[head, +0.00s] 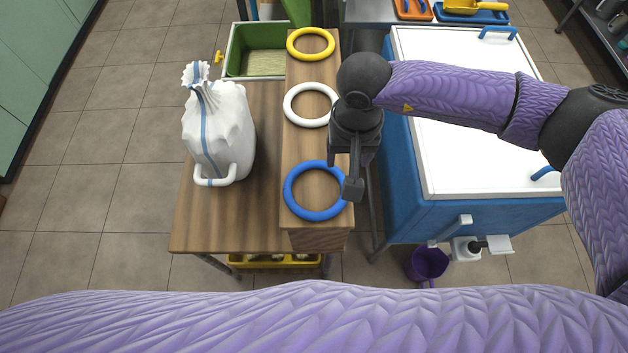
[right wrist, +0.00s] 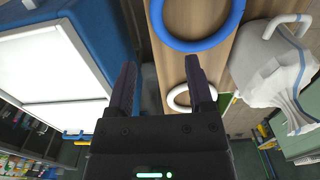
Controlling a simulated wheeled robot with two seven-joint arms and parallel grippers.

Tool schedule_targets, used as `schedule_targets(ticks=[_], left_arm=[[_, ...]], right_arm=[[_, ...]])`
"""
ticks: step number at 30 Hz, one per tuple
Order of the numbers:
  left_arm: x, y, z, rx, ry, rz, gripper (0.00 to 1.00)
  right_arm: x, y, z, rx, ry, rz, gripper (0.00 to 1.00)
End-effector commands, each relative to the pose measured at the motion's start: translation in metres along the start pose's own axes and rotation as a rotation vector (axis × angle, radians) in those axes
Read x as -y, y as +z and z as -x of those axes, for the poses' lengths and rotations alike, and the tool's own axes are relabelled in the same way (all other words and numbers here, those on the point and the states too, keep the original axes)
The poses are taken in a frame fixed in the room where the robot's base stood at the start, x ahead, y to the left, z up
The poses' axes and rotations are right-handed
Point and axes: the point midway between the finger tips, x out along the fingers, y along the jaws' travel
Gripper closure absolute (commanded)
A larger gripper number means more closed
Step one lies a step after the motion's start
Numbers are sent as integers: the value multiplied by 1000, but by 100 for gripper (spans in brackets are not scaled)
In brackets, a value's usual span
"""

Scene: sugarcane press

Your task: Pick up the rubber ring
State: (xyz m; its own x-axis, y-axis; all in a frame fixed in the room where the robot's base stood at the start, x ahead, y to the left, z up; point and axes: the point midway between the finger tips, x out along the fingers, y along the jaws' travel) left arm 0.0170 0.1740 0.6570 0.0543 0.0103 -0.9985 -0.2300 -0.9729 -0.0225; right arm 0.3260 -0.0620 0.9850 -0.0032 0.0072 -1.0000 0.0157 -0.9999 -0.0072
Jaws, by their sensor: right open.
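Three rings lie in a row on a raised wooden block: a yellow ring (head: 290,44) at the far end, a white ring (head: 287,106) in the middle and a blue ring (head: 287,194) at the near end. My right gripper (head: 343,172) is open and empty, at the right edge of the block beside the blue ring, overlapping its right side in the head view. In the right wrist view the open fingers (right wrist: 160,62) have the blue ring (right wrist: 198,46) beyond them, and the right finger partly covers the white ring (right wrist: 172,99). My left gripper is out of view.
A white sack (head: 225,130) stands left of the block on the wooden table (head: 262,215). A blue chest with a white lid (head: 480,160) stands close on the right. A green crate (head: 232,50) is behind, and a purple bucket (head: 428,264) is below right.

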Motion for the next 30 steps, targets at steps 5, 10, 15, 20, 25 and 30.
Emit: schedule_targets(ticks=[5,10,15,20,25,30], left_arm=[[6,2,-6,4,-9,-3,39],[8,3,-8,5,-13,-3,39],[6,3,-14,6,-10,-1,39],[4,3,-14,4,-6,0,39],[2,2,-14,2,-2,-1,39],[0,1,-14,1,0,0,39]], right_arm=[[-2,0,-33,-1,10,7,33],[-3,1,-60,0,9,5,33],[-5,2,-93,-2,8,4,33],[-6,2,-99,-3,7,4,33],[-6,2,-98,-3,6,4,43],[-6,2,-98,-3,6,4,79]])
